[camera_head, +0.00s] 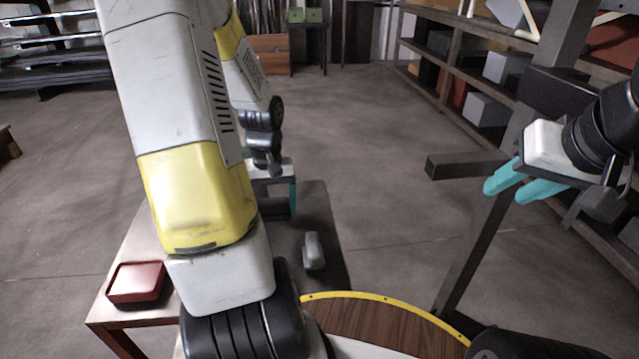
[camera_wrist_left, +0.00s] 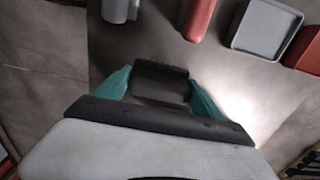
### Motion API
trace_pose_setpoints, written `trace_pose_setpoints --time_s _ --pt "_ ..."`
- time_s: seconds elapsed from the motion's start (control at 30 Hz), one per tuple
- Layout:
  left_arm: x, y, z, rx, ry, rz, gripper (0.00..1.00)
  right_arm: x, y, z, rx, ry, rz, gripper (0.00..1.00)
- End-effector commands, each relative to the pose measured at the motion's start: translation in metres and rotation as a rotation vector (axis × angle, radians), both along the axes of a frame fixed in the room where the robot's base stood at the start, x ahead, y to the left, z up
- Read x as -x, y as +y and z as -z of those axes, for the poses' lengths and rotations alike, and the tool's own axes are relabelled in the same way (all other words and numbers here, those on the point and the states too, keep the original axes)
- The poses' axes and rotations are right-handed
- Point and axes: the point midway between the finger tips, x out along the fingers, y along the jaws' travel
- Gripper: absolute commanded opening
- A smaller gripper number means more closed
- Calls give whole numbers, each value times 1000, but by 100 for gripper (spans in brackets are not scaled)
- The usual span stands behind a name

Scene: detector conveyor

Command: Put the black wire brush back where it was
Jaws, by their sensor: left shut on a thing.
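The black wire brush (camera_wrist_left: 160,78) shows in the left wrist view as a dark block between the two teal fingers of my left gripper (camera_wrist_left: 160,90). The fingers touch its two sides, and it lies over the dark grey mat. In the head view my left gripper (camera_head: 282,190) is mostly hidden behind its own arm, over the mat (camera_head: 325,215). The brush cannot be made out there. I cannot tell whether it touches the mat. My right gripper (camera_head: 523,183) is at the right, raised, with its teal fingers apart and nothing between them.
A red box (camera_head: 136,282) stands on the table (camera_head: 112,312) at left. A grey object (camera_head: 313,251) lies on the mat. The wrist view also shows a red object (camera_wrist_left: 198,18) and a grey tray (camera_wrist_left: 266,28). A dark post (camera_head: 480,245) stands near my right gripper.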

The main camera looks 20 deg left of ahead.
Motion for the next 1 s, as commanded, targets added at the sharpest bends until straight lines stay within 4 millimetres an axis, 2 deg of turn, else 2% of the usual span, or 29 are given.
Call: trace_pose_setpoints --time_s 0.17,0.5,0.7,1.0 --pt "-10 -2 13 13 -6 3 45 0 0 0 0 0 0 36" --pt "-96 -12 21 14 -8 4 45 0 0 0 0 0 0 36" --pt "-138 -16 25 13 -7 1 45 0 0 0 0 0 0 36" --pt "-161 -19 28 13 -6 2 45 0 0 0 0 0 0 36"
